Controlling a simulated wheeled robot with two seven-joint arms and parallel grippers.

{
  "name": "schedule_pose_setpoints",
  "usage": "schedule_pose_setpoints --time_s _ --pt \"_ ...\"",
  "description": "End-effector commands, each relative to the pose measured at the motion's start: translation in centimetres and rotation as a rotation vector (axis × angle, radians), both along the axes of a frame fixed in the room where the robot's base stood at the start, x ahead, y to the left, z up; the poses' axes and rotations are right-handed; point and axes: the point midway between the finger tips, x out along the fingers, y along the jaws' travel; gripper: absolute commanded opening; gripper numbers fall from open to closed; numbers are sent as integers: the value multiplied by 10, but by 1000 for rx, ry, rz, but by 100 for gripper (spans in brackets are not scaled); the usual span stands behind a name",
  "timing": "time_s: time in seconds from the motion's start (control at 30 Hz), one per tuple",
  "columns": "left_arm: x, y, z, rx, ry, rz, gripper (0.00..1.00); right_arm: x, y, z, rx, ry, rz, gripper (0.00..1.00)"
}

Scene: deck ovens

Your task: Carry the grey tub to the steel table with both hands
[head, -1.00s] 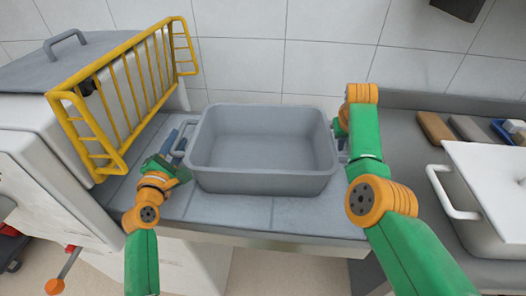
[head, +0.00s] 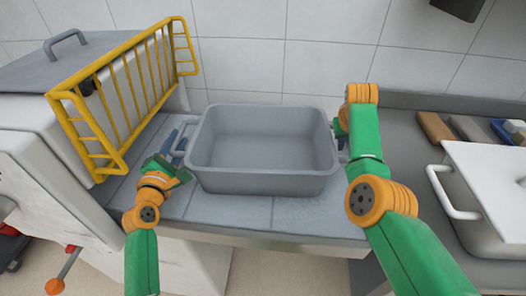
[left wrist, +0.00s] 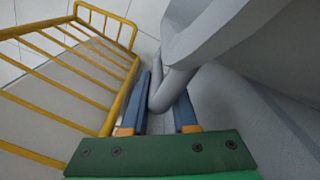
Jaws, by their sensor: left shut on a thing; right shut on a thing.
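The grey tub (head: 262,183) is empty and sits level at the middle of the head view, over a grey tiled counter (head: 235,212). I cannot tell whether it touches the counter. My left gripper (head: 181,146) is at the tub's left handle. In the left wrist view the handle (left wrist: 170,90) lies between the two blue fingers of my left gripper (left wrist: 168,105), which is shut on it. My right gripper (head: 342,150) is at the tub's right side, mostly hidden behind my green arm, and is shut on the right handle.
A yellow rail (head: 120,90) on a white machine (head: 45,135) stands close at the left. At the right, a white lidded container (head: 490,190) stands on a grey surface with several small blocks (head: 470,128) behind it. A tiled wall (head: 245,65) closes the back.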

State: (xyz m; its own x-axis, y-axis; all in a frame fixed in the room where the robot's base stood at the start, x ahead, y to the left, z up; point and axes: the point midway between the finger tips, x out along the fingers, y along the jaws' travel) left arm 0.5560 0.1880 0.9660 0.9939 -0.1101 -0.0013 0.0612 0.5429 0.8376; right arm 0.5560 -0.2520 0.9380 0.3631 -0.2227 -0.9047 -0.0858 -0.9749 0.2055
Motion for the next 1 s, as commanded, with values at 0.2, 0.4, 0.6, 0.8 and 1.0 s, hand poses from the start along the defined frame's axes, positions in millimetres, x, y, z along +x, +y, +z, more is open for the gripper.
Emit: schedule_pose_setpoints --time_s 0.2,0.4,0.6,0.8,1.0 --pt "0 1 12 -1 -2 2 0 0 -1 12 -2 -2 -1 0" --pt "0 1 46 -1 -2 2 0 0 -1 46 -2 -2 -1 0" --pt "0 1 52 -1 -1 2 0 0 -1 53 -2 -2 -1 0" --pt "0 1 51 -1 -2 2 0 0 -1 51 -2 -2 -1 0" --pt "0 1 51 -1 -2 2 0 0 -1 51 -3 -2 -2 0"
